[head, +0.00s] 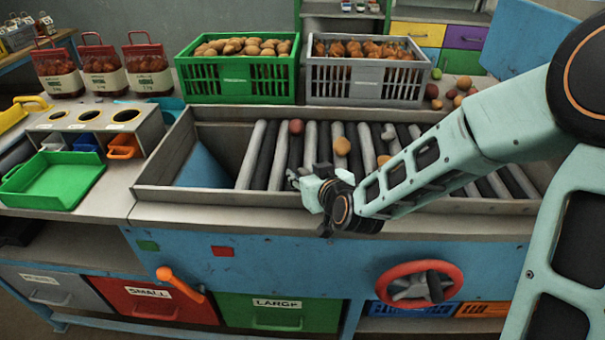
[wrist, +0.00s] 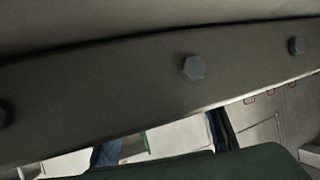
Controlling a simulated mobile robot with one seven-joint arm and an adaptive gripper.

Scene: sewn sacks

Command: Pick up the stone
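Several rounded lumps lie on the roller bed (head: 261,160): a reddish one (head: 296,126), a tan one (head: 342,146) and a small brownish one (head: 383,160) partly behind my arm. My gripper (head: 303,184) is at the front edge of the roller bed, pointing left, apart from the lumps. Its fingers are too small to tell whether they are open.
A green crate (head: 236,92) and a grey crate (head: 365,88), both filled, stand behind the rollers. Netted sacks (head: 103,72) stand at the back left. A green tray (head: 52,180) lies at left. A red handwheel (head: 414,284) and orange lever (head: 180,284) jut from the front.

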